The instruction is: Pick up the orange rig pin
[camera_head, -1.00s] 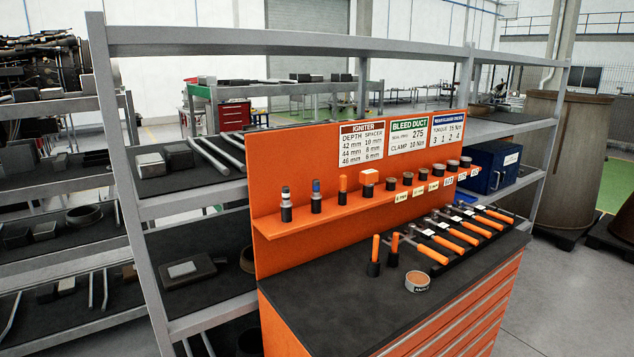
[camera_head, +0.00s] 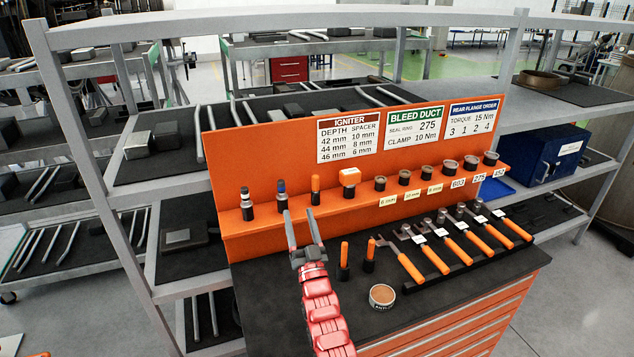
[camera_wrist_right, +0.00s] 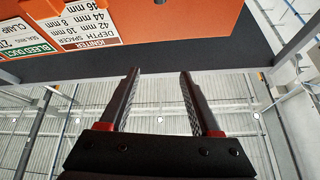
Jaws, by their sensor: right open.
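Two more slim orange-handled pieces, one (camera_head: 344,254) and another (camera_head: 370,252), stand upright in dark holders on the bench top; I cannot tell for certain which is the rig pin. My right gripper (camera_head: 299,213) is open and empty, its fingertips near the shelf front just below the blue-topped tool and the pin. In the wrist view its open jaws (camera_wrist_right: 161,78) hold nothing. My left gripper is out of view.
The orange board (camera_head: 260,150) with its signs rises behind the shelf. Orange-handled wrenches (camera_head: 460,250) lie at the right of the bench, and a round tin (camera_head: 382,296) is at its front. Grey racks (camera_head: 150,225) stand behind and at the left.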

